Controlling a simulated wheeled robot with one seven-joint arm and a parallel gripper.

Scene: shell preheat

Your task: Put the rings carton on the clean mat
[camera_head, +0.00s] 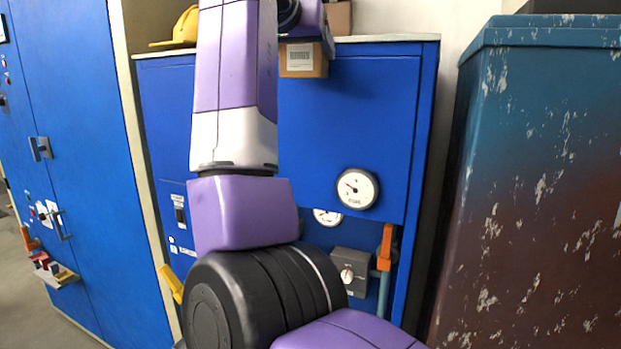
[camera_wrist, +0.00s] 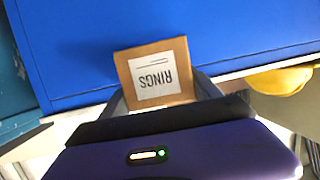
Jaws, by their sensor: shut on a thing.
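My arm hides much of the gripper there. I see no clean mat in either view.
A blue cabinet (camera_head: 340,120) with gauges stands behind my arm. A yellow hard hat (camera_head: 180,28) is on its top, left of my arm. Another brown box (camera_head: 338,18) is partly visible at the top. A worn, rusty teal container (camera_head: 545,190) stands close on the right.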

